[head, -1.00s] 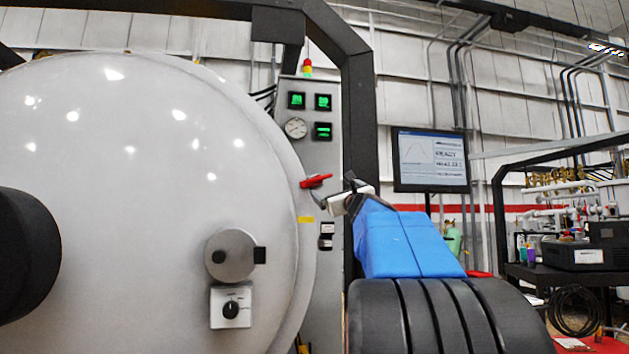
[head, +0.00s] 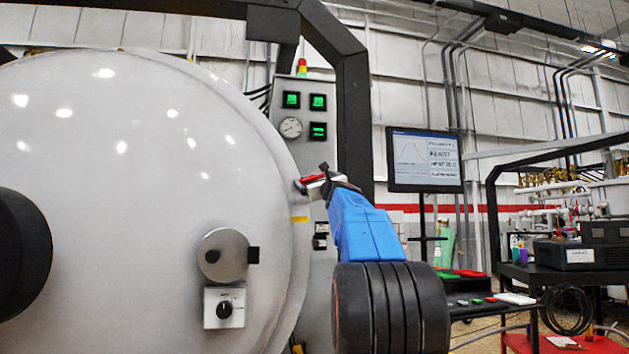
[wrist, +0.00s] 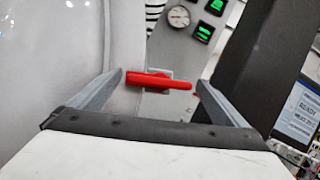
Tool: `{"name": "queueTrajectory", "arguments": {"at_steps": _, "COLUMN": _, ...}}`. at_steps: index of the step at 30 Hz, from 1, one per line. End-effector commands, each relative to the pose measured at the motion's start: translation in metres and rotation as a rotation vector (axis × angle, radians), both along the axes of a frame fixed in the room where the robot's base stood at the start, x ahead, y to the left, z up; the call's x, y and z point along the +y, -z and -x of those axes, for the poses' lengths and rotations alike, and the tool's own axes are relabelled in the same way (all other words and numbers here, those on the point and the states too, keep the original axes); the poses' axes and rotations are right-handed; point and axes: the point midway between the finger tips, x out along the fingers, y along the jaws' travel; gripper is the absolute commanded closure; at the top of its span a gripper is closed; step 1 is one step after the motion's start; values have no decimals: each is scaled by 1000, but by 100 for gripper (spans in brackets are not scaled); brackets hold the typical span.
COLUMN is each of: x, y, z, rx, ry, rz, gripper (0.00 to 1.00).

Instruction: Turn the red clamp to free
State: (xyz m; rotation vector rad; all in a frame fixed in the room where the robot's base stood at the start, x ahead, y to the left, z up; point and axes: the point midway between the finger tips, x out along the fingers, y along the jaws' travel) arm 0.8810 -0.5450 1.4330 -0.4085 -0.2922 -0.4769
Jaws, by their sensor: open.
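The red clamp (wrist: 160,81) is a red handle on a small grey mount at the edge of the large white furnace door (head: 130,200). In the wrist view it lies nearly level between the two open fingers of my gripper (wrist: 160,88), with a gap on each side. In the head view my gripper (head: 318,186) is at the clamp (head: 312,179) and partly covers it. Whether the fingers touch the clamp cannot be told there.
A grey control panel (head: 290,155) with a gauge and green displays stands behind the clamp. A dark frame post (head: 357,130) rises just right of it. A round grey fitting (head: 223,256) and a knob box (head: 224,308) sit on the door. A monitor (head: 425,160) stands farther right.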

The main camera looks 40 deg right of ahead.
Motion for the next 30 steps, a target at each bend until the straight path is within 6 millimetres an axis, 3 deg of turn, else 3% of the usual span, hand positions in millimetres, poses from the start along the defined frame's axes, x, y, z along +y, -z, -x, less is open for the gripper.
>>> {"name": "queueTrajectory", "arguments": {"at_steps": 14, "x": -3, "y": -3, "z": -8, "rx": 0, "ry": 0, "rz": 0, "gripper": 3}}
{"name": "queueTrajectory", "arguments": {"at_steps": 19, "x": -3, "y": -3, "z": -8, "rx": 0, "ry": 0, "rz": -1, "gripper": 44}}
{"name": "queueTrajectory", "arguments": {"at_steps": 30, "x": -4, "y": -4, "z": -8, "rx": 22, "ry": 1, "rz": 36, "gripper": 44}}
